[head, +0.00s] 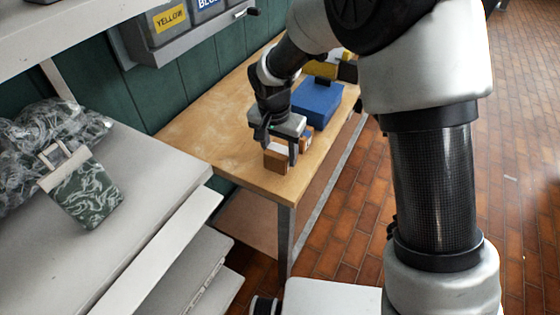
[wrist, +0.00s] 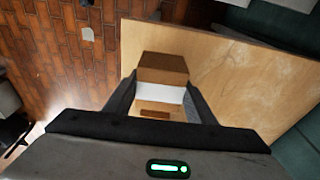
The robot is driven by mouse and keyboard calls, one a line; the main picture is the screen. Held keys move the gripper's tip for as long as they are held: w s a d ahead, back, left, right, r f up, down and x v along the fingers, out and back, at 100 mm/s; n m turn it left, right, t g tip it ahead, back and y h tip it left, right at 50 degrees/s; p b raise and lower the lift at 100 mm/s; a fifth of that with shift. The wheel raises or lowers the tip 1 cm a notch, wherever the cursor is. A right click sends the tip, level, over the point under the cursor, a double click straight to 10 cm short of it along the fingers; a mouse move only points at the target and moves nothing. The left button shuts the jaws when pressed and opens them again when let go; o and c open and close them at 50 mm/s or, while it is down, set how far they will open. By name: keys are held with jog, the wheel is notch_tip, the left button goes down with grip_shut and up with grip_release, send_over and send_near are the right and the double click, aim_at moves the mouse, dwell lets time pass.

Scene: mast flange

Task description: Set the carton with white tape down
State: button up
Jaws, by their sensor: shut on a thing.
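My gripper (head: 279,146) is shut on a small brown carton (head: 275,160) over the near end of the wooden table. In the wrist view the carton (wrist: 163,68) sits between the two dark fingers, with a band of white tape (wrist: 172,94) across it. The carton is low over the tabletop; I cannot tell whether its underside touches the wood. The finger hides part of it in the head view.
The wooden table (head: 200,130) has bare wood left of the gripper. Another small brown item (head: 305,141) stands close on the right, with a blue box (head: 318,102) behind. A yellow and black object (head: 322,69) lies further back. A grey shelf (head: 150,165) is at left.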

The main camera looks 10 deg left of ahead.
aim_at(282, 147)
notch_tip(282, 147, up, 6)
jog(key=shift+f, duration=0.1)
jog(key=s+d+r+n+p, duration=0.1)
jog(key=d+p, duration=0.3)
jog(key=d, duration=0.7)
jog(key=s+d+r+n+p, duration=0.2)
jog(key=d+p, duration=0.3)
jog(key=d, duration=0.7)
jog(key=shift+s+n+y, duration=0.3)
jog(key=shift+s, duration=0.05)
jog(key=shift+w+a, duration=0.1)
